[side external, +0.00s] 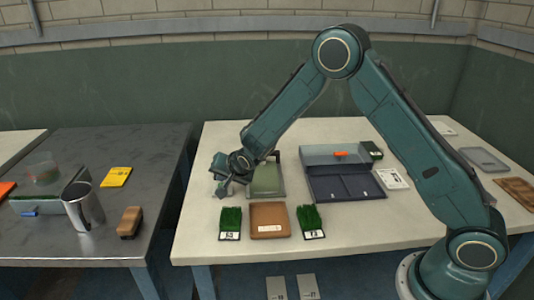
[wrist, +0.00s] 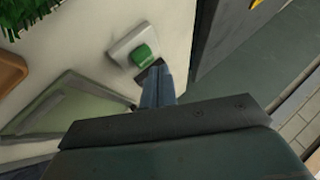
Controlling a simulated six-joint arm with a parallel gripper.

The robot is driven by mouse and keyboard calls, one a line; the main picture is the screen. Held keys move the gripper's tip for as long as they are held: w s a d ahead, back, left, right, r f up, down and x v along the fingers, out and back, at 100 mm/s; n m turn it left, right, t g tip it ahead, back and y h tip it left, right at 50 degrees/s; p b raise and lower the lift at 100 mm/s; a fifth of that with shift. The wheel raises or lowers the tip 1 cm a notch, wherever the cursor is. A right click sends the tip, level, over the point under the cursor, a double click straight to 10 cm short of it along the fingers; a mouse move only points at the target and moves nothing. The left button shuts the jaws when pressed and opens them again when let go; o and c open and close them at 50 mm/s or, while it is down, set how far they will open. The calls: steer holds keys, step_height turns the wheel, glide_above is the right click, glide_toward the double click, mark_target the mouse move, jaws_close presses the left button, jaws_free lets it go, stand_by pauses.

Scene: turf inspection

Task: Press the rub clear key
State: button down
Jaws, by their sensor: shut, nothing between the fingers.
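A green key (wrist: 141,55) stands on a pale grey base (wrist: 122,46) in the wrist view; the small marking on it is too blurred to read. My gripper (wrist: 151,74) is shut and empty, with its tip right beside the key's lower edge in that view. I cannot tell whether it touches the key. In the side view my gripper (side external: 224,191) points down low over the left edge of the pale table, and the key is not clearly visible there.
Turf blocks (side external: 230,222) (side external: 311,221) flank a brown tray (side external: 269,230) in front. A green-grey panel (side external: 267,182) and a lidded dark case (side external: 344,187) lie to the right. A dark table (side external: 60,240) with a metal cup (side external: 84,208) stands left, across a gap.

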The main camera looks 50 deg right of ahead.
steer(key=shift+r, duration=0.2)
stand_by(0.3)
steer(key=shift+r, duration=2.4)
steer(key=shift+s+r, duration=0.15)
steer(key=shift+r, duration=0.15)
steer(key=s+d+r+n+g, duration=0.25)
steer(key=s+r+n, duration=0.25)
steer(key=s+r, duration=1.2)
steer(key=s+n+y, duration=0.1)
steer(key=s+n, duration=0.4)
steer(key=s, duration=1.9)
steer(key=shift+d+n+g, duration=0.2)
steer(key=shift+n+g, duration=0.2)
steer(key=shift+g, duration=0.05)
